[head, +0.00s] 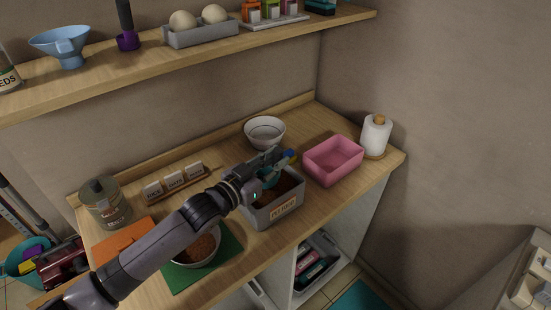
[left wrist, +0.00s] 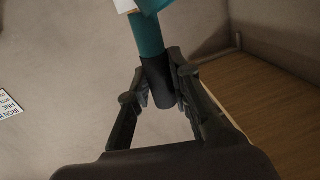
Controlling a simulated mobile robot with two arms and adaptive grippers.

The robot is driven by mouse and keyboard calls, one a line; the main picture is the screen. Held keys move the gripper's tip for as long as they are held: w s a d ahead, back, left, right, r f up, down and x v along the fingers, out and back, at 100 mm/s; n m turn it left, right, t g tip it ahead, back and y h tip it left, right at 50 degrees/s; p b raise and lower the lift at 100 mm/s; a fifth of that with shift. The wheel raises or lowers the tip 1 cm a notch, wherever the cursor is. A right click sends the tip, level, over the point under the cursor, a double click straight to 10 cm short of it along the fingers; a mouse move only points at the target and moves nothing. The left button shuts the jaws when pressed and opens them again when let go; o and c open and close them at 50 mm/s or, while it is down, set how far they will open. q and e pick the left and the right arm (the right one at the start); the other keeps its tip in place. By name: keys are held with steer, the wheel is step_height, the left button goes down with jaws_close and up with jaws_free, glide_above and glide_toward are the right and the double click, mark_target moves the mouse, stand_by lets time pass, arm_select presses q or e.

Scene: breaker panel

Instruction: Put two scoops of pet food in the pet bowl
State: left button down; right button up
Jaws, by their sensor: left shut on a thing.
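My left gripper (head: 272,160) is shut on the dark grip of a teal scoop. The scoop's teal part (head: 270,179) is at the grey pet food bin (head: 285,210), which holds brown food. I cannot tell whether the scoop holds food. A pale bowl (head: 214,258) with brown food in it stands on a green mat (head: 228,262), partly hidden by my left arm. My right gripper is not in view.
A white bowl (head: 265,135) stands behind the bin, and a pink bin (head: 333,162) to its right. A paper towel roll (head: 376,135) is at the right corner. A jar (head: 105,208) and an orange board (head: 125,240) are at the left. A shelf (head: 190,53) hangs above.

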arm_select(q)
steer(key=shift+f+b, duration=1.6)
steer(key=shift+f, duration=1.25)
steer(key=shift+s+d+m+p, duration=0.1)
steer(key=shift+d+m+p, duration=0.2)
steer(key=shift+p, duration=0.15)
steer(key=shift+s+d+f+m+y+p, duration=0.3)
steer(key=shift+d+m+p, duration=0.2)
steer(key=shift+m, duration=0.1)
steer(key=shift+s+d+f+m+y+p, duration=0.15)
steer(key=shift+d+f+m+y+p, duration=0.15)
steer(key=shift+d+m+p, duration=0.25)
steer(key=shift+a+r, duration=0.1)
steer(key=shift+r, duration=0.05)
step_height(320, 180, up, 11)
steer(key=p, duration=1)
glide_above(277, 177)
steer(key=d, duration=0.2)
steer(key=shift+s+r, duration=0.1)
steer(key=shift+s, duration=0.35)
